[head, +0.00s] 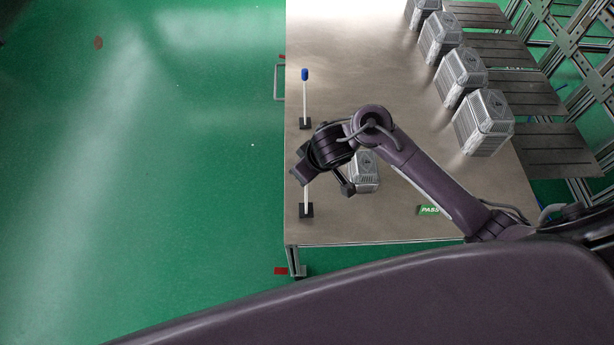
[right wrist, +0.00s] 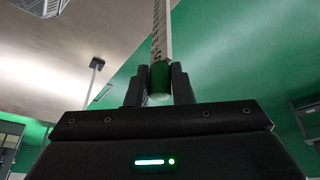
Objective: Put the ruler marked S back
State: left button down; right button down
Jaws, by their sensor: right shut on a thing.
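My right gripper (right wrist: 159,82) is shut on the green end (right wrist: 159,74) of a pale ruler (right wrist: 162,28) with dark scale marks, seen in the right wrist view. In the head view this pale ruler (head: 307,192) runs from below my right gripper (head: 302,172) to a small dark stand (head: 306,211) on the table's left side. I cannot tell whether its foot is seated in the stand. A second ruler with a blue top (head: 304,75) stands upright in another dark stand (head: 305,123) farther back. My left gripper is not in view.
The grey table (head: 400,75) ends close left of the stands, with green floor beyond. A foil container (head: 367,178) sits beneath my right arm. A green PASS sign (head: 429,210) lies near the front edge. Several foil stacks (head: 485,125) line the right side beside dark panels.

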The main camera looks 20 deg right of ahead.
aim_at(306, 192)
jog(key=shift+f, duration=0.95)
jog(key=shift+f+b, duration=0.25)
jog(key=shift+b, duration=0.05)
jog(key=shift+w, duration=0.1)
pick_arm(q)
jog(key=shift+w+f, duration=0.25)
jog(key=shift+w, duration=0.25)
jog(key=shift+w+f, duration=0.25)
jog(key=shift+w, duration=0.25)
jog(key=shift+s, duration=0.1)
pick_arm(e)
jog(key=c, duration=1.3)
grip_release()
jog(key=shift+f, duration=0.1)
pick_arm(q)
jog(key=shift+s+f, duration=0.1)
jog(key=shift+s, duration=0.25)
pick_arm(e)
jog(key=shift+o, duration=0.2)
